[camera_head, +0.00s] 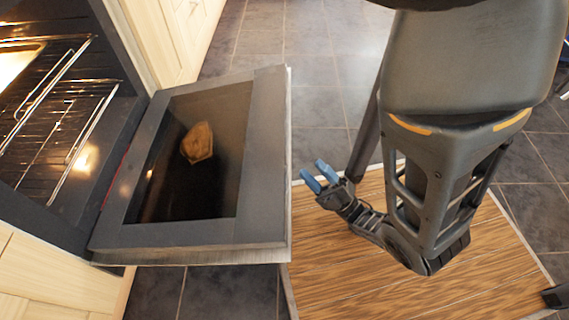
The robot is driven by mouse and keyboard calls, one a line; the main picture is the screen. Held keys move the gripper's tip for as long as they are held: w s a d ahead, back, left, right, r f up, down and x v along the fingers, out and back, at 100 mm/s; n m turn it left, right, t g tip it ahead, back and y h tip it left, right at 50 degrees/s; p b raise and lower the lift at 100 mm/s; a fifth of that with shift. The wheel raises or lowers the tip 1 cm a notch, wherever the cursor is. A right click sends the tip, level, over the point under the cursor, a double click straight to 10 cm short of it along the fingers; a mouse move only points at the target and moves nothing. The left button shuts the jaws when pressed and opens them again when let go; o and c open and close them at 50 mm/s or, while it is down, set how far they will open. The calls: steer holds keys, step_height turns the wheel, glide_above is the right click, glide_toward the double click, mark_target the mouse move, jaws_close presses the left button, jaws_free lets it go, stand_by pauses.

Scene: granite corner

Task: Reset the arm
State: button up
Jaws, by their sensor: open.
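My gripper (319,177) has blue fingertips that stand apart with nothing between them. It is just right of the open oven door's outer edge and points up and left. My dark grey arm comes down from the top right of the view and bends at its lower end toward the gripper. The oven door (262,160) is folded down and lies open at the left of the gripper. A brown bread-like piece (197,143) shows on the door's dark glass panel, apart from the gripper. I cannot tell whether it rests there or is a reflection.
The lit oven with wire racks (60,130) is at the left. Pale wooden cabinets (180,40) stand behind it. A wood-grain surface (350,270) lies below my arm. Dark floor tiles (300,55) are clear beyond the door.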

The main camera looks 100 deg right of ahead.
steer(key=shift+s+a, duration=0.55)
steer(key=shift+a, duration=0.05)
